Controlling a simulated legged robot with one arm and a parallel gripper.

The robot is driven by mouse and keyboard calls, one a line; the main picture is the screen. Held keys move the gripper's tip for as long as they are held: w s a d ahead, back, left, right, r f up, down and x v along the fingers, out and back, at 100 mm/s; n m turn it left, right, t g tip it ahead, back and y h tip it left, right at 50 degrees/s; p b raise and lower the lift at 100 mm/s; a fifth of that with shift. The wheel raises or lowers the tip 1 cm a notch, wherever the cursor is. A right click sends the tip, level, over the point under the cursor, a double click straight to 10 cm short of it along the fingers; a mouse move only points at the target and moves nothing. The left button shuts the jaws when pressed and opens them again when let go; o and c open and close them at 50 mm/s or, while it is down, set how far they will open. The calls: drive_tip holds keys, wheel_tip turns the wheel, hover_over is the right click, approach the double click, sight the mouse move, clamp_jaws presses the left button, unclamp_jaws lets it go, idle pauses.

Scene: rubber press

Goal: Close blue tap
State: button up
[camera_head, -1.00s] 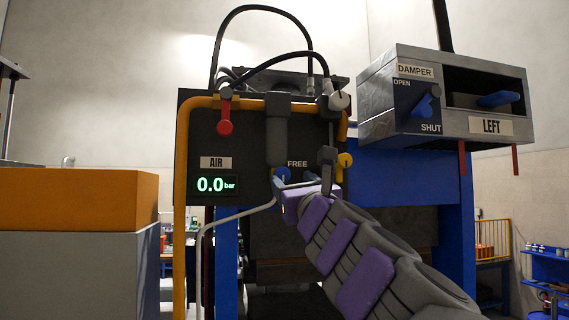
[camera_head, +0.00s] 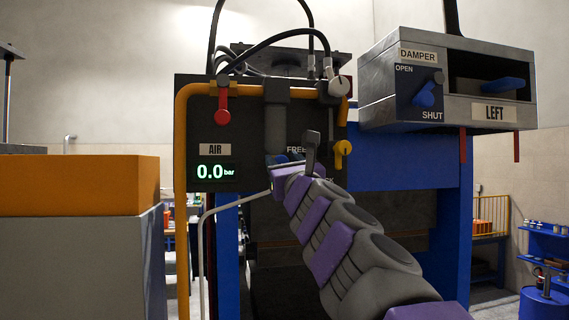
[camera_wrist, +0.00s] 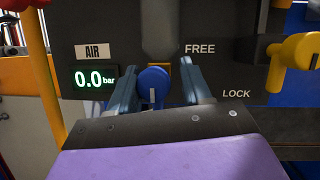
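The blue tap (camera_wrist: 153,84) is on the dark panel (camera_wrist: 228,70), low in the middle, left of the FREE and LOCK labels. In the wrist view, my gripper (camera_wrist: 158,82) is open, with one blue-grey finger on each side of the tap's round blue body. The fingers seem apart from it; I cannot tell whether either touches. The tap's lower part is hidden behind my gripper's dark body. In the head view, my gripper (camera_head: 284,160) reaches up to the panel from the lower right and mostly covers the tap.
A red tap (camera_head: 222,105) hangs on the left and a yellow tap (camera_head: 342,152) on the right. An air display (camera_head: 214,172) reads 0.0 bar. An orange pipe (camera_head: 182,200) runs along the left. The damper box (camera_head: 490,125) stands out at upper right.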

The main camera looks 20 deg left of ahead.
drive_tip(key=shift+a+f, duration=0.1)
drive_tip(key=shift+a, duration=0.4)
drive_tip(key=c, duration=0.4)
drive_tip(key=shift+d, duration=0.1)
drive_tip(key=shift+c, duration=1.4)
drive_tip(key=shift+n, duration=0.3)
drive_tip(key=n+g+y+p, duration=0.1)
drive_tip(key=n, duration=0.1)
drive_tip(key=n+g+p, duration=0.1)
drive_tip(key=n+p, duration=0.1)
drive_tip(key=shift+y, duration=0.4)
drive_tip(key=n+g+p, duration=0.1)
drive_tip(key=n+p, duration=0.1)
drive_tip(key=n, duration=0.1)
drive_tip(key=n+g+p, duration=0.2)
drive_tip(key=n, duration=0.2)
drive_tip(key=n+g+p, duration=0.1)
drive_tip(key=n+p, duration=0.1)
drive_tip(key=n, duration=0.1)
drive_tip(key=n+g+p, duration=0.1)
drive_tip(key=n+p, duration=0.1)
drive_tip(key=n, duration=0.1)
drive_tip(key=shift+n+h, duration=0.3)
drive_tip(key=shift+f+n+g+h+p, duration=0.15)
drive_tip(key=shift+n+g+h+p, duration=0.45)
drive_tip(key=shift+n, duration=0.7)
